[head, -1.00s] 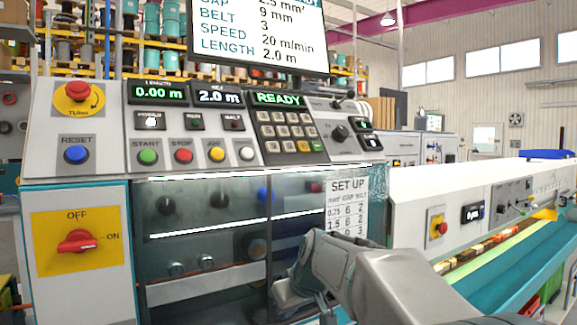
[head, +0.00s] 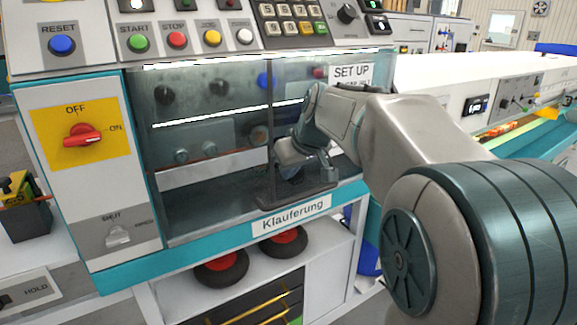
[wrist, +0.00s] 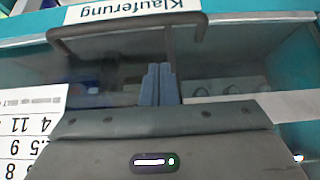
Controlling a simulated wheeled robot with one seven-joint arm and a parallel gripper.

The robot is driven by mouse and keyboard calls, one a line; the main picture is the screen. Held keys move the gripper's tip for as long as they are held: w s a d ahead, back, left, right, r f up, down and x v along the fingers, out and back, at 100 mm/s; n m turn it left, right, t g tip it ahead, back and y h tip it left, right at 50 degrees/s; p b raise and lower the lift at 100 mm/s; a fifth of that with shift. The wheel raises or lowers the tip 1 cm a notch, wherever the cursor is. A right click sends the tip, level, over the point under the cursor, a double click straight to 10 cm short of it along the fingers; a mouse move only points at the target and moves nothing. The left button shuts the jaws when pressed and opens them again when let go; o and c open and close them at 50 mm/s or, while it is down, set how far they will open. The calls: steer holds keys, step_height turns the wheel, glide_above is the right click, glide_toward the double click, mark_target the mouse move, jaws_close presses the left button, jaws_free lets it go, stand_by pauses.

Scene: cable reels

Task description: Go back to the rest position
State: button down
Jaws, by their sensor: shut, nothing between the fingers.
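My gripper (head: 291,170) is at the end of my arm, in front of the lower right part of the machine's clear guard (head: 215,110). In the wrist view its two blue-grey fingers (wrist: 159,85) lie together with nothing between them. The guard's dark handle (wrist: 125,31) shows beyond the fingertips, apart from them in that picture. In the head view the handle (head: 296,197) runs along the guard's lower edge, just below my gripper. My wrist hides part of the guard and of the set-up chart (head: 351,75).
The machine's button panel (head: 190,38) is above the guard, and the red OFF/ON switch (head: 83,134) is at left. The "Klauferung" label (head: 290,216) is below the handle. Dark wheels (head: 222,268) sit on the shelf underneath. A long white bench (head: 440,75) extends right.

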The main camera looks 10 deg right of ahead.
steer(key=v, duration=0.7)
steer(key=s+a+f+m+g+h+p, duration=0.1)
steer(key=s+f+m+p, duration=0.1)
steer(key=s+p, duration=0.5)
steer(key=s+a+f+m+g+h+p, duration=0.1)
steer(key=s+f+p, duration=0.3)
steer(key=s+p, duration=0.4)
steer(key=s+g, duration=0.1)
steer(key=s, duration=0.6)
steer(key=shift+s+a+m+g, duration=0.2)
steer(key=shift+a+m+g, duration=0.1)
steer(key=shift+m, duration=0.1)
steer(key=shift+d+r, duration=0.1)
